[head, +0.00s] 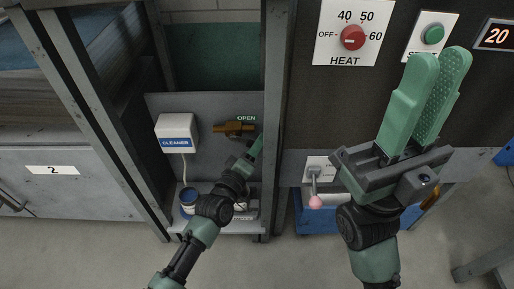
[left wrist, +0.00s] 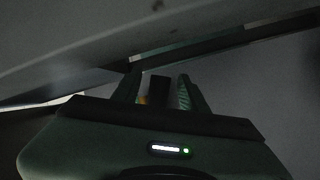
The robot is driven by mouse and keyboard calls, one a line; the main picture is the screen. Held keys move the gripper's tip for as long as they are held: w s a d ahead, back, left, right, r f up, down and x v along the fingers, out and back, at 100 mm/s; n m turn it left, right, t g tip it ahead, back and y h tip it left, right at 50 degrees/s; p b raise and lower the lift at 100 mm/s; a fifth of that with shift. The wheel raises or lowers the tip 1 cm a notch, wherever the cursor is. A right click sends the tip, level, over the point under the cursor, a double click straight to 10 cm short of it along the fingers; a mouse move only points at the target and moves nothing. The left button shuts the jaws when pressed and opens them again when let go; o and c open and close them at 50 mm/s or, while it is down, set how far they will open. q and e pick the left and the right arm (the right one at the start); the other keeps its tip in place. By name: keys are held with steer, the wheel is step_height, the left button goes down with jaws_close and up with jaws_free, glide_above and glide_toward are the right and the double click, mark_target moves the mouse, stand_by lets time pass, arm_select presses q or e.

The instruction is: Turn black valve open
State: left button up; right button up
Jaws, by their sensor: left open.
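A brass-coloured valve (head: 229,127) is mounted on the grey back panel of the sink bay in the head view, just below the green word OPEN. A black handle on it cannot be made out clearly. My left gripper (head: 256,146) is just below and right of the valve, partly hidden by its own wrist. In the left wrist view its fingers (left wrist: 157,88) stand apart, with a dark shape and a small orange patch between or behind them. Whether they touch the valve cannot be told. My right gripper (head: 440,62) is raised at the right, its fingers slightly apart and empty.
A white CLEANER box (head: 177,131) hangs left of the valve. A blue-and-white container (head: 188,200) stands on the shelf below. A grey post (head: 273,100) is close right of my left gripper. A red HEAT knob (head: 352,37) and a pink-tipped lever (head: 315,201) are further right.

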arm_select(q)
steer(key=shift+c, duration=0.3)
jaws_close()
stand_by(1.2)
